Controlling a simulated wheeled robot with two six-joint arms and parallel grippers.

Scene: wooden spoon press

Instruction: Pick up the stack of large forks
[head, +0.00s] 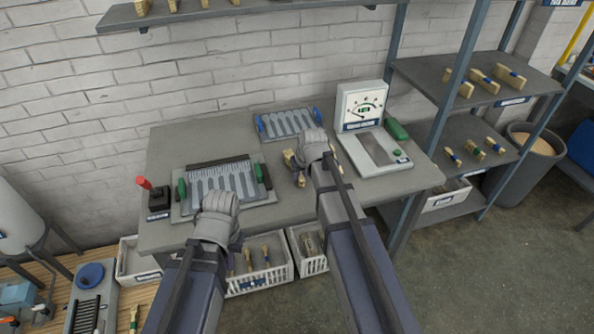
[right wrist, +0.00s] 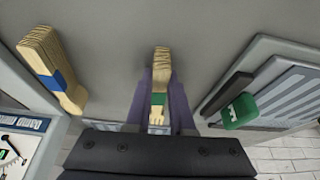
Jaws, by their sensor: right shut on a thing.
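My right gripper (right wrist: 161,105) is shut on a stack of wooden utensils with a green band (right wrist: 160,75), its purple fingers on either side of the stack. In the head view the right gripper (head: 303,158) is over the right half of the grey table and mostly covers this stack. A second wooden stack, with a blue band (right wrist: 50,68), lies apart from the gripper, on the scale side.
The left press plate (head: 222,182) has green handles, with a red-knobbed lever (head: 145,184) beside it. A blue-handled plate (head: 288,122) lies at the back. A dial scale (head: 361,107) stands right. Shelves (head: 476,80) hold stacks. Baskets (head: 262,275) stand below the table (head: 180,145).

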